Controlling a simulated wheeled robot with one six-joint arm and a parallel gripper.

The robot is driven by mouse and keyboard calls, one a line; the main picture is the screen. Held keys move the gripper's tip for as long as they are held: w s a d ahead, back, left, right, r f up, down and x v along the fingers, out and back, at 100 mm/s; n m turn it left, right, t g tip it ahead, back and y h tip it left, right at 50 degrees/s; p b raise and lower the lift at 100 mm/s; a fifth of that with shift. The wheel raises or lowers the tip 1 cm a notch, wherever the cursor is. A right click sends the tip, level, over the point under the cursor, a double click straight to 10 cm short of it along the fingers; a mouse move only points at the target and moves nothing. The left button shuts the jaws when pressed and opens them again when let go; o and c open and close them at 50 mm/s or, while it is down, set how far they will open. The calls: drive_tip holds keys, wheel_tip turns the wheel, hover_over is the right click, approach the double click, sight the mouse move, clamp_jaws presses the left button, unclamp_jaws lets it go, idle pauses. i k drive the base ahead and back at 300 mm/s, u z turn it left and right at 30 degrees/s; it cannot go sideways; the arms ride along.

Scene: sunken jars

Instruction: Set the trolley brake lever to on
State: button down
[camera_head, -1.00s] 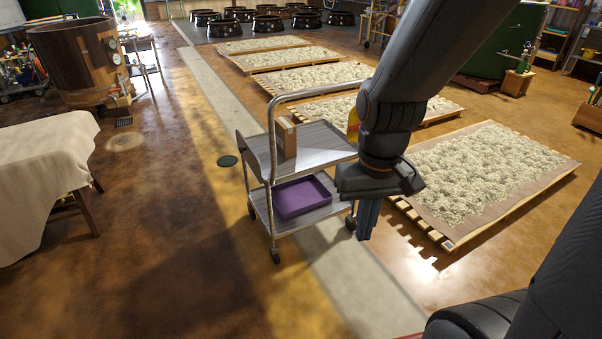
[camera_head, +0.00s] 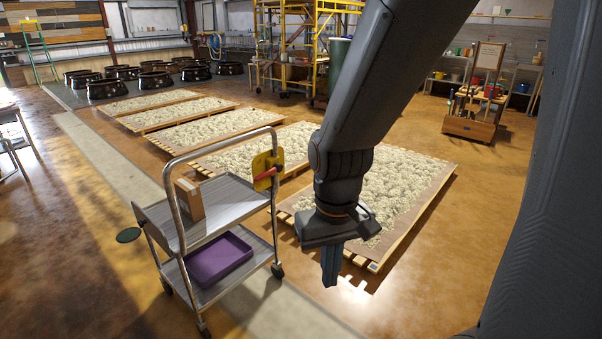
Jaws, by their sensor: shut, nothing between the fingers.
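The trolley (camera_head: 228,200) is a two-shelf metal cart standing on the floor left of my arm. A yellow plate (camera_head: 262,163) is on the right upright of its handle frame. A red-orange lever (camera_head: 266,174) sits on this plate and slants slightly; I cannot read any on or off marking. My gripper (camera_head: 331,275) points down, with its fingers shut and empty. In the picture it is to the right of and lower than the lever, apart from the trolley.
A cardboard box (camera_head: 189,200) stands on the top shelf and a purple tray (camera_head: 220,258) on the lower one. Several fibre-covered pallets (camera_head: 392,190) lie behind. A yellow scaffold (camera_head: 290,45) stands at the back. The floor in front of the trolley is clear.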

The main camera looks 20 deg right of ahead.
sight(277, 167)
drive_tip(key=z, duration=1.75)
drive_tip(key=k, duration=0.65)
drive_tip(key=u, duration=1.1)
drive_tip(key=i, duration=0.5)
drive_tip(key=z, duration=0.05)
